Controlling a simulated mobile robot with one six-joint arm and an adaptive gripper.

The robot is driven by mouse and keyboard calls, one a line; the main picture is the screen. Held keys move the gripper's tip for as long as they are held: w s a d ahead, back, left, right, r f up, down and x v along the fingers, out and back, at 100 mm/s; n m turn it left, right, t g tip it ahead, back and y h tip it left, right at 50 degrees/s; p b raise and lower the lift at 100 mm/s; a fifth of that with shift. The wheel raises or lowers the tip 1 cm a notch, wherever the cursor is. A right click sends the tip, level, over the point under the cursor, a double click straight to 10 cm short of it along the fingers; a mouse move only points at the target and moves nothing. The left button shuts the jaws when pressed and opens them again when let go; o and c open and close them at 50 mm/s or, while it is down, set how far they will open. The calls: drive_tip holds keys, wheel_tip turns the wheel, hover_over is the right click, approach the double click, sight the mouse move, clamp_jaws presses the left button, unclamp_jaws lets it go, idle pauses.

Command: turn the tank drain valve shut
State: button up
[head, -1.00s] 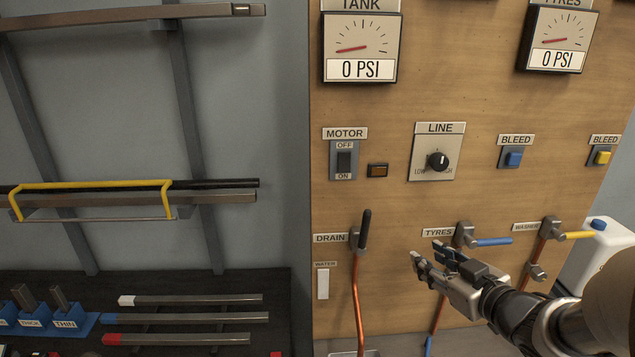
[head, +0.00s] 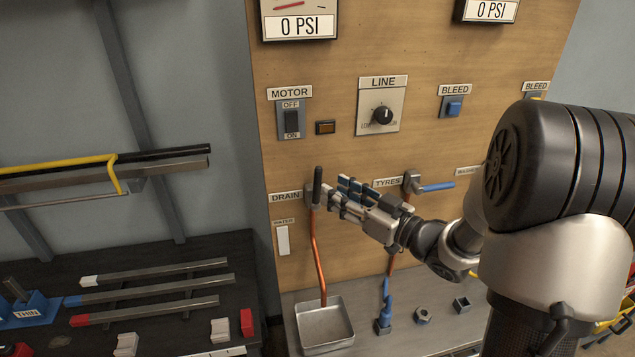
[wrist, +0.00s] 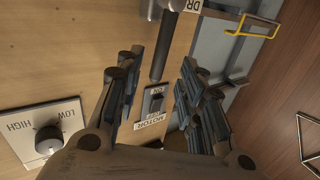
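The drain valve's black handle (head: 318,187) stands upright beside the DRAIN label (head: 285,197), above a copper pipe (head: 318,260). In the wrist view the handle (wrist: 164,48) shows between the two sets of fingers, beyond their tips. My gripper (head: 335,189) is just right of the handle in the head view, fingers pointing towards it. In the wrist view my gripper (wrist: 158,62) is open with nothing held. I cannot tell whether a fingertip touches the handle.
The tyres valve with its blue lever (head: 437,187) is right of my gripper. The motor switch (head: 291,121) and line knob (head: 382,116) are above. A metal tray (head: 324,338) sits below the copper pipe. Bars (head: 160,292) lie on a dark bench at left.

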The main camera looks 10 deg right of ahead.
sight(318, 202)
drive_tip(key=x, duration=0.6)
drive_tip(key=shift+w+a, duration=0.25)
drive_tip(key=shift+w, duration=0.05)
drive_tip(key=shift+c, duration=0.6)
clamp_jaws()
